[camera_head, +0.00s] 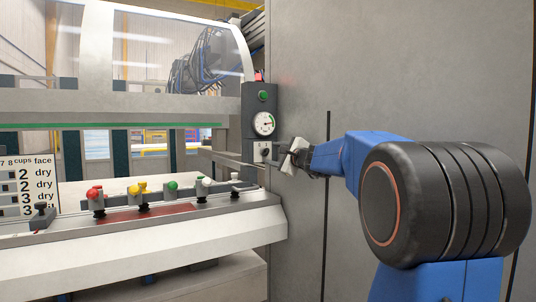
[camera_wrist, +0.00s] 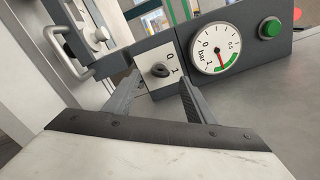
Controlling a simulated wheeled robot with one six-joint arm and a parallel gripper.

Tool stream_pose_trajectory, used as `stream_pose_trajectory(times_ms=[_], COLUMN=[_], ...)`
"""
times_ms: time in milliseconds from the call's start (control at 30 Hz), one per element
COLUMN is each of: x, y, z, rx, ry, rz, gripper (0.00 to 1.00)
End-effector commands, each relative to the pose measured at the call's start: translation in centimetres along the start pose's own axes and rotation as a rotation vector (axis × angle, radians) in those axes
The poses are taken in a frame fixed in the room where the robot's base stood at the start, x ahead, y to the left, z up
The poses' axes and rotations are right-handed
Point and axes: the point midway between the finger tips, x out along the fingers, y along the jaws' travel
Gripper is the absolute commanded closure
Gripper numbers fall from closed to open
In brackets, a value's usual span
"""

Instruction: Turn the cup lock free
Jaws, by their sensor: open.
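A small dark rotary knob (camera_wrist: 160,70) sits on a white plate (camera_wrist: 171,52) marked 0 and 1, on a dark grey control box (camera_head: 262,105). It is the only turning knob I see, so I take it for the cup lock. My gripper (camera_wrist: 161,79) is open and empty, one finger on each side of the knob in the wrist view. No finger visibly touches it, and I cannot tell how deep the tips reach around it. In the head view my gripper (camera_head: 276,160) is close in front of the plate, which it partly hides.
A bar gauge (camera_wrist: 221,48) and a green button (camera_wrist: 270,28) are on the same box. A metal handle (camera_wrist: 64,55) is at the wrist view's left. Several coloured valves (camera_head: 172,185) line the machine ledge. A sheet (camera_head: 28,185) lists cups and face. A grey wall (camera_head: 400,70) stands right.

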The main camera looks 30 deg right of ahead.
Motion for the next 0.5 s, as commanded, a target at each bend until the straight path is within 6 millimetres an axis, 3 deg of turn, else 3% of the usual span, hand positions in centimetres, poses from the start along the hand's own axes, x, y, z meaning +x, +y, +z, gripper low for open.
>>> stream_pose_trajectory(times_ms=[200, 500], x=[3.3, 5.0], y=[0.0, 0.0], z=[0.0, 0.0], rx=[0.001, 0.001], ry=[-0.001, 0.000], rz=[0.000, -0.001], gripper=[0.50, 0.50])
